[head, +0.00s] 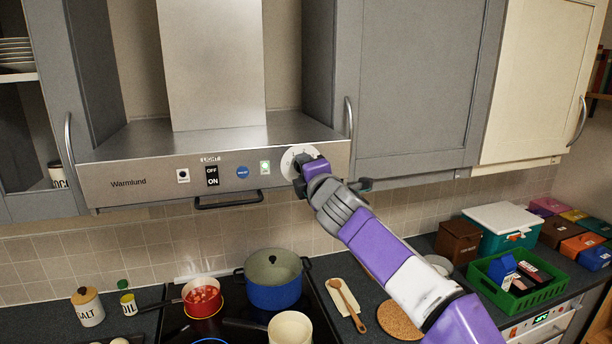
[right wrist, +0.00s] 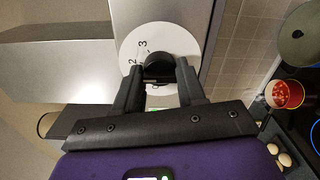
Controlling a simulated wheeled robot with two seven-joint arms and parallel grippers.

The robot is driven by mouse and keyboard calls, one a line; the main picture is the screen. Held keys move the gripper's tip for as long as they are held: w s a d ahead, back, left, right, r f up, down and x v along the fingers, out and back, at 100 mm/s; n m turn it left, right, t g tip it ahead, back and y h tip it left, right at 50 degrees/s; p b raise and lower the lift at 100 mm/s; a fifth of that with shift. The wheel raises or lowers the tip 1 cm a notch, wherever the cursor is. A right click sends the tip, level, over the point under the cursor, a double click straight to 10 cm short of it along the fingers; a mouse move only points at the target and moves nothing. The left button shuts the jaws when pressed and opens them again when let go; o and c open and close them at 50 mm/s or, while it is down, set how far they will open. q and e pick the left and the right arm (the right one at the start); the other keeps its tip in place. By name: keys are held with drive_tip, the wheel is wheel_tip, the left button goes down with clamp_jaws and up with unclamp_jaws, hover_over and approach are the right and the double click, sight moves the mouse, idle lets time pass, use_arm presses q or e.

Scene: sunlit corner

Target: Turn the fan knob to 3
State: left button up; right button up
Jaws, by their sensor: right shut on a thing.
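The fan knob is a dark round knob (right wrist: 158,66) on a white dial disc (right wrist: 187,42), with the numerals 2 and 3 readable in the right wrist view. In the head view the dial (head: 289,161) sits at the right end of the steel hood front (head: 130,168), and my gripper covers the knob. My right gripper (head: 307,171) is shut on the knob; its two fingers (right wrist: 160,82) stand on either side of it in the right wrist view. I cannot make out which number the knob points to. My left gripper is not in view.
The hood also carries a light switch (head: 212,176), a blue badge (head: 242,172), a small green-lit panel (head: 265,167) and a rail handle (head: 228,201). Below are a blue pot (head: 273,293), a red pan (head: 203,309) and a white pot (head: 290,328). A grey cabinet (head: 415,90) hangs right.

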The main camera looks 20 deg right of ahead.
drive_tip(key=m+b, duration=0.4)
drive_tip(key=m, duration=0.7)
idle(0.5)
drive_tip(key=o, duration=1)
drive_tip(key=shift+o, duration=0.2)
